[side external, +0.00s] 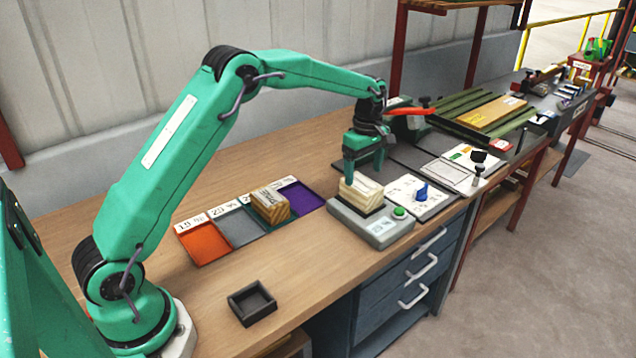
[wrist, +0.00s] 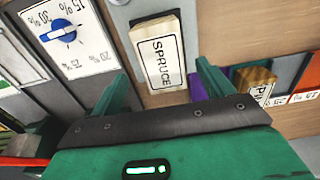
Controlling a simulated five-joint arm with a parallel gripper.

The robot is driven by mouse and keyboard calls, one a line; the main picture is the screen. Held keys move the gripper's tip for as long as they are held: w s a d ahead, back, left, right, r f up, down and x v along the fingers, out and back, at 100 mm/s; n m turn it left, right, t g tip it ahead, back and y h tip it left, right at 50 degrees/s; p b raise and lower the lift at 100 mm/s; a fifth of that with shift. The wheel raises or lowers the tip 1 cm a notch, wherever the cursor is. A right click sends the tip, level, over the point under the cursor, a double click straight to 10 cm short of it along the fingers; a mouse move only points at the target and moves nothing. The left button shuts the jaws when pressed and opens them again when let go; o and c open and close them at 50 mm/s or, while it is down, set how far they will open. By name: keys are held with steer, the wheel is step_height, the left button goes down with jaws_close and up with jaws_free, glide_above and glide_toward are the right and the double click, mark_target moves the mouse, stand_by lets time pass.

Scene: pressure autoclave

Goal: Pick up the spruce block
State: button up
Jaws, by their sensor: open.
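The spruce block (wrist: 160,52) is a pale wooden block with a "SPRUCE" label, seen between my gripper's fingers in the wrist view. In the side external view the block (side external: 361,193) sits on a grey device with a green button (side external: 375,228). My gripper (side external: 365,174) is open, with its fingers pointing down just above or around the block. I cannot tell whether they touch it. The fingers also show in the wrist view (wrist: 158,88), one on each side of the block's near end.
A second wooden block (side external: 270,206) lies among coloured trays, including an orange tray (side external: 203,243) and a purple tray (side external: 302,197). A dial panel (side external: 422,196) with a blue knob stands right of the device. A small dark tray (side external: 252,303) is at the front. Bench around it is clear.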

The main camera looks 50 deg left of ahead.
mark_target(362, 183)
steer(key=shift+f, duration=0.3)
steer(key=shift+f, duration=0.15)
steer(key=shift+s+f, duration=0.15)
steer(key=shift+f, duration=2.35)
steer(key=shift+c, duration=0.4)
steer(key=shift+r, duration=0.1)
steer(key=c, duration=1.2)
steer(key=shift+o, duration=0.2)
steer(key=shift+r, duration=0.1)
